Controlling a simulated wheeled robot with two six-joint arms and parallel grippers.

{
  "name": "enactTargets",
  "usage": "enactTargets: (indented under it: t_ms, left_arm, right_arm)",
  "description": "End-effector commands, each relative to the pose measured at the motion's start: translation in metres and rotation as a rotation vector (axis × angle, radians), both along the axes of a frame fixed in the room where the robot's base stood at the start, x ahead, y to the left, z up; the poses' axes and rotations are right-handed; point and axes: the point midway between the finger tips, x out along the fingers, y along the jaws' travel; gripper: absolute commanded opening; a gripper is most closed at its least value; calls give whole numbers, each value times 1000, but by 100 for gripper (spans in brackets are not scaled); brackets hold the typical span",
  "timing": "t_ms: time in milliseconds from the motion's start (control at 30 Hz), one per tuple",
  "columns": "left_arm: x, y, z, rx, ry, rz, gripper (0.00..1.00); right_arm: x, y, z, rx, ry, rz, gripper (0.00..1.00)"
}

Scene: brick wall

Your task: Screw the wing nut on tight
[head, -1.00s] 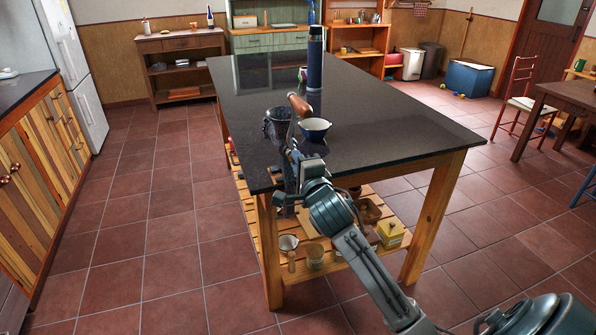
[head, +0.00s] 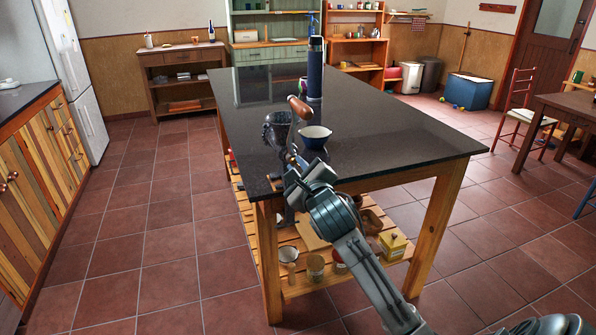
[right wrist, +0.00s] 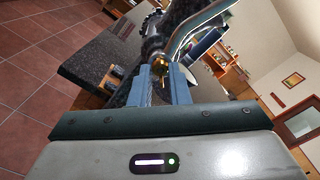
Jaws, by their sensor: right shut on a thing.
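A dark grey hand-cranked grinder (head: 277,130) with a wooden crank handle (head: 300,107) stands at the near left edge of the black-topped table. In the right wrist view its dark body (right wrist: 141,60) and crank fill the top middle. The brass-coloured wing nut (right wrist: 160,68) shows at the tips of my right gripper (right wrist: 164,78). The two blue-grey fingers are shut on it, one on each side. In the head view my right gripper (head: 291,177) is against the grinder's near side and hides the wing nut. My left gripper is not in view.
A blue-and-white bowl (head: 314,137) sits right beside the grinder, and a tall blue flask (head: 315,70) stands farther back. The black tabletop (head: 400,140) is clear to the right.

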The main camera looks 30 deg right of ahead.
Motion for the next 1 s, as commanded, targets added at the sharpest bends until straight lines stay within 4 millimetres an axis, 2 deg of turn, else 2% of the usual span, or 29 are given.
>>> enactTargets:
  t_ms: [267,300,400,867,1000]
  left_arm:
    - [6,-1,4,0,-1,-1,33]
    - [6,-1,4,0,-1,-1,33]
    - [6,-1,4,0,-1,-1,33]
    - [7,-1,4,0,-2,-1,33]
    - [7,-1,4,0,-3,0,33]
  right_arm:
    - [0,0,0,55,-13,0,0]
    - [0,0,0,54,-13,0,22]
    - [0,0,0,54,-13,0,41]
    - [0,0,0,53,-13,0,38]
    - [-6,1,0,52,-13,1,38]
